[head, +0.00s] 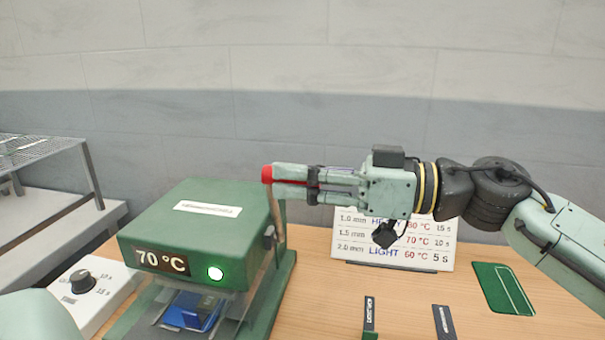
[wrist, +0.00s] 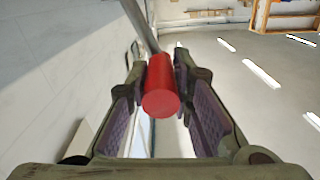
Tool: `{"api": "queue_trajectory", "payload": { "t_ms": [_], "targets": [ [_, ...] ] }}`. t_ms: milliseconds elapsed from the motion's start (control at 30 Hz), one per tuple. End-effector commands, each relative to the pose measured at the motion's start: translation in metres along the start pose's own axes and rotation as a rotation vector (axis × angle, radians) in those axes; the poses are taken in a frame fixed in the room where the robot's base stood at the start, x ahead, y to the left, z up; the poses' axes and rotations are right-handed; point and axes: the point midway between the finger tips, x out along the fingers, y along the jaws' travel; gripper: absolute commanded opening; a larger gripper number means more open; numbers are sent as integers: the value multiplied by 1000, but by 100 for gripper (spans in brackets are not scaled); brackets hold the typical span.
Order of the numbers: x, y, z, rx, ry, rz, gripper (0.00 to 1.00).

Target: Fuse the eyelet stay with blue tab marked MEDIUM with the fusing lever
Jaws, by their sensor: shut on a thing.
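The fusing lever (head: 277,215) stands about upright at the press's right side. Its red knob (head: 267,174) also shows in the wrist view (wrist: 162,90). My gripper (head: 290,182) is shut on this knob, with one finger pad on each side in the wrist view. A blue piece (head: 192,312) lies under the press head behind a clear guard; I cannot read any mark on it.
A white timer box with a black dial (head: 82,281) stands left of the press. A settings card (head: 400,250) stands behind my gripper, partly hidden. Two dark labelled strips (head: 370,314) (head: 444,322) and a green mat (head: 503,288) are at right. Grey shelving (head: 45,160) is far left.

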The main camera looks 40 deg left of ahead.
Motion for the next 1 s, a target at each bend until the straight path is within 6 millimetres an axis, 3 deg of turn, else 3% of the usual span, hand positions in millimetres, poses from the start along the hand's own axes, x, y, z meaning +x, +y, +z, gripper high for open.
{"api": "queue_trajectory", "payload": {
  "t_ms": [167, 200, 500, 833, 1000],
  "targets": [
    [-2, 2, -2, 2, 6, 8, 0],
    [-2, 3, -2, 2, 6, 8, 22],
    [-1, 1, -3, 1, 6, 5, 41],
    [-2, 1, -1, 0, 3, 3, 41],
    [-19, 2, -2, 0, 5, 7, 41]
  ]
}}
